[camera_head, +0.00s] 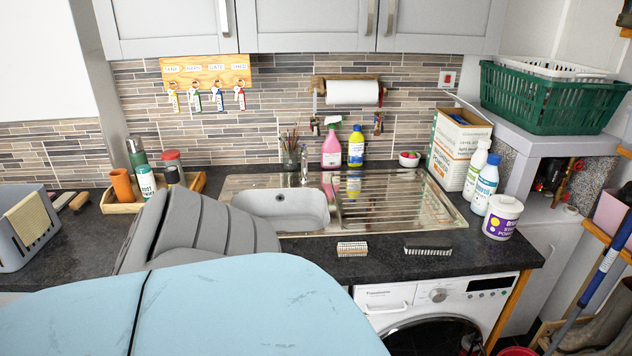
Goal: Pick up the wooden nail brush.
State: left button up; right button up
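A small brush (352,247) with a pale wooden-looking body and light bristles lies on the dark worktop in front of the sink, near the front edge; it looks like the wooden nail brush. Neither of my grippers shows in the head view. Large grey and pale blue shapes fill the lower left and hide part of the worktop there.
The steel sink (397,213) is behind the brushes. A purple-and-white tub (502,217) and white bottles (484,184) stand to the right. A wooden tray (122,207) and a grey basket (27,246) are at left. Worktop around the small brush is clear.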

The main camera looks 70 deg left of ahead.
aim_at(361, 248)
jog(key=u, duration=2.05)
